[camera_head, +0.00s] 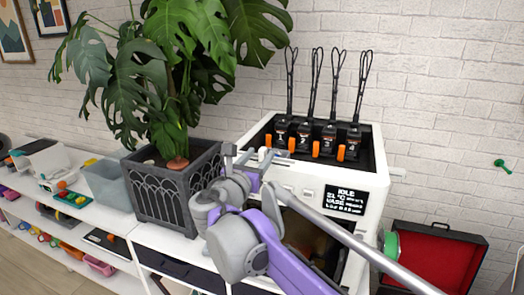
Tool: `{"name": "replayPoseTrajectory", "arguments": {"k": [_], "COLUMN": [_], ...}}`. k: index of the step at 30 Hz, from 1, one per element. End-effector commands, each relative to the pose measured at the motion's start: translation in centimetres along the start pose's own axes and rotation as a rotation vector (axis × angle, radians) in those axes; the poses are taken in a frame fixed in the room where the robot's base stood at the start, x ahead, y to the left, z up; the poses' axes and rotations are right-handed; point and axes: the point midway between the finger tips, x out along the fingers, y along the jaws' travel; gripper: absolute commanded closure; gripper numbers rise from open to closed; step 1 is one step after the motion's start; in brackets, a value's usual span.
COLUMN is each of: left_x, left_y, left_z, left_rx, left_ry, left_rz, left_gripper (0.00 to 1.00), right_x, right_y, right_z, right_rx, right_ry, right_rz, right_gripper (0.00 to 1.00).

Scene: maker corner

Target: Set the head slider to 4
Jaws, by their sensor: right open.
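The white printer (365,187) stands on the white shelf unit. Its several black heads sit in a row in the open top, numbered 1 to 4 from left to right, with head 4 (353,135) at the far right. Each has an orange tab below. My right gripper (258,160) is open at the printer's front left top edge. A small light-grey part, perhaps the head slider (268,153), shows between or just behind its fingers. I cannot tell whether they touch it. The slider's setting is not readable. My left gripper is not in view.
A leafy plant in a dark grey planter (170,205) stands close left of the printer. The printer's screen (344,201) reads IDLE. An open black case with red lining (430,255) and a green spool (391,245) are at the right. A clear bin (106,186) stands further left.

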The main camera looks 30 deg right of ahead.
Motion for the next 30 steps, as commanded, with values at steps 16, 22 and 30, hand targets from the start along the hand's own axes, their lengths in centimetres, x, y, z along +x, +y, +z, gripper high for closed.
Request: {"name": "replayPoseTrajectory", "arguments": {"k": [16, 22, 30], "left_x": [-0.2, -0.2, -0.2], "left_y": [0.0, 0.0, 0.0], "left_z": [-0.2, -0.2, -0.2], "left_rx": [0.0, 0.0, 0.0], "left_ry": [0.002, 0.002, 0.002], "left_rz": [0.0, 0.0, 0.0], "left_gripper": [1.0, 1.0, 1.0], "right_x": [2.8, 2.8, 2.8], "right_y": [0.0, 0.0, 0.0], "right_z": [-0.1, -0.1, -0.1], "right_rx": [0.002, 0.002, 0.002], "right_ry": [0.001, 0.001, 0.001], "right_rz": [0.0, 0.0, 0.0], "right_gripper": [0.47, 0.8, 1.0]}}
